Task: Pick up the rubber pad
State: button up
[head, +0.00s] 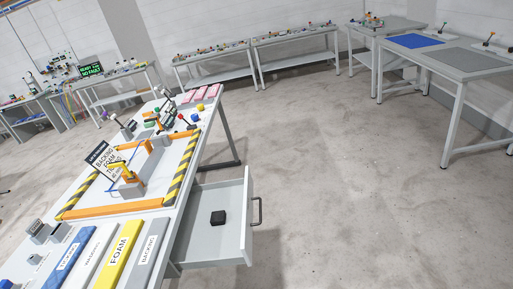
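A small black block (218,217), which looks like the rubber pad, lies in an open drawer (247,210) at the lower middle of the view. The drawer is white with a grey handle on its right side, and it is pulled out from the workbench to the right. The block lies on the drawer floor, apart from the front panel. My gripper does not show in this view.
The workbench (185,205) holds an orange frame (112,211) with black-and-yellow striped sides, small tools and labelled strips, including a yellow one (120,252). More benches (440,60) stand along the walls. The concrete floor (350,200) right of the drawer is clear.

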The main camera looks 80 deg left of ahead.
aim_at(218, 217)
jog(key=i, duration=1.35)
jog(key=u, duration=2.8)
jog(key=k, duration=0.8)
jog(key=u, duration=0.2)
jog(key=i, duration=0.65)
jog(key=z, duration=0.05)
